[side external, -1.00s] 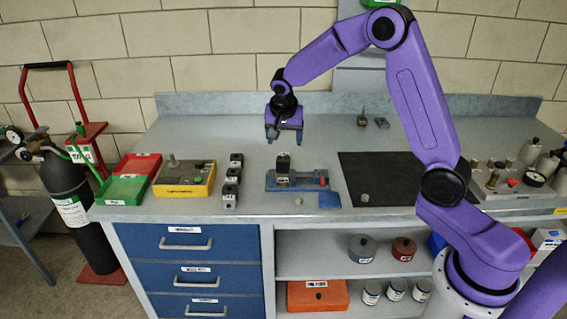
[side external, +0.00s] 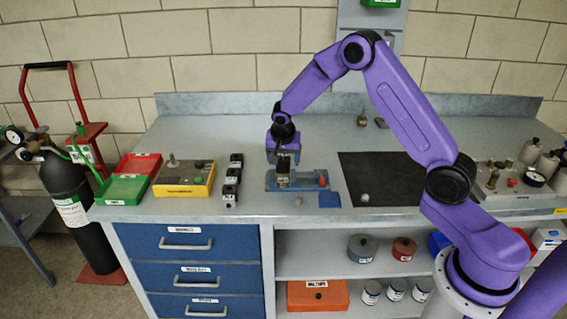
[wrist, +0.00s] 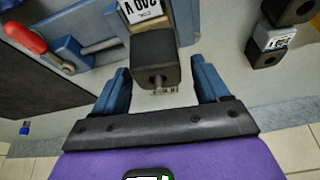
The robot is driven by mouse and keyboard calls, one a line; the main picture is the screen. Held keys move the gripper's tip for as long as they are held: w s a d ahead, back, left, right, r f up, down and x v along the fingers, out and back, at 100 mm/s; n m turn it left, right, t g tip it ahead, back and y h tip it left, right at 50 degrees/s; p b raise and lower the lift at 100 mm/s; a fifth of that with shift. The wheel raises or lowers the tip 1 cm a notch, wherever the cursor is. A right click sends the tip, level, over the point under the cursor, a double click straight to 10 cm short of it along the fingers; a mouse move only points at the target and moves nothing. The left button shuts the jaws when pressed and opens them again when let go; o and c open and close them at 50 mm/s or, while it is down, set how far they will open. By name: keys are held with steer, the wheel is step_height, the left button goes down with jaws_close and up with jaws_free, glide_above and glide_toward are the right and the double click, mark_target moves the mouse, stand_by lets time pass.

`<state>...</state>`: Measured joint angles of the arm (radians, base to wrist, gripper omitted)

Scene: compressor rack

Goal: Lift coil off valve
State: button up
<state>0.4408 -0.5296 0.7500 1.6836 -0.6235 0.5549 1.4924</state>
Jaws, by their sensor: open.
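The coil (wrist: 152,45) is a black block with a white label in the wrist view, with a metal valve stem (wrist: 157,82) showing at its end. In the side view the coil (side external: 283,167) sits upright at the blue vise-like fixture (side external: 308,179) on the bench. The valve body beneath is mostly hidden. My gripper (wrist: 160,88) is open, its blue fingers apart on either side of the stem end. In the side view my gripper (side external: 283,158) is just above and behind the coil, overlapping it in the picture. I cannot tell if the fingers touch it.
A yellow box (side external: 186,190) and green and red trays (side external: 124,189) lie further left. A dark mat (side external: 400,180) lies to the right. A blue pad (side external: 329,200) lies by the front edge.

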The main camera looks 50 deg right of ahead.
steer(key=c, duration=1.2)
steer(key=shift+r, duration=0.1)
